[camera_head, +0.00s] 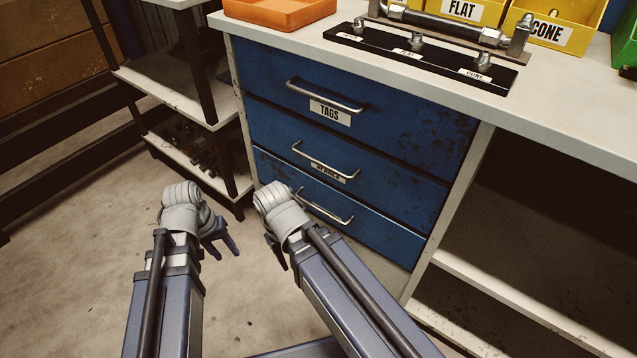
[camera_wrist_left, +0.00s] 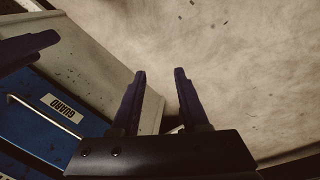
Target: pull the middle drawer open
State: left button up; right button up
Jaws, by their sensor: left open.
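The middle drawer (camera_head: 390,190) is a blue front in the bench cabinet, flush with the drawers above and below. Its silver bar handle (camera_head: 318,163) partly covers a white label I cannot read surely. My left gripper (camera_head: 219,246) is open and empty, left of the cabinet and apart from the handle.
The top drawer, labelled TAGS (camera_head: 330,112), and the bottom drawer (camera_head: 375,230) are closed. The worktop (camera_head: 560,110) holds an orange tray (camera_head: 280,10) and a black fitting strip (camera_head: 420,55). A shelf rack (camera_head: 185,100) stands left. Concrete floor (camera_head: 80,260) is free at left.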

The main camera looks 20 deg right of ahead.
pick_arm(q)
jog(key=w+d+r+n+h, duration=0.1)
jog(key=w+d+r+h, duration=0.15)
jog(key=d+h, duration=0.2)
jog(key=w+d+r+h, duration=0.2)
jog(key=w+d+h, duration=0.15)
jog(key=d, duration=0.25)
jog(key=g+h, duration=0.2)
jog(key=h, duration=0.4)
send_near(316, 163)
jog(key=x, duration=0.3)
jog(key=shift+b+x, duration=0.7)
jog(key=shift+x, duration=3.1)
jog(key=shift+c, duration=0.2)
grip_shut()
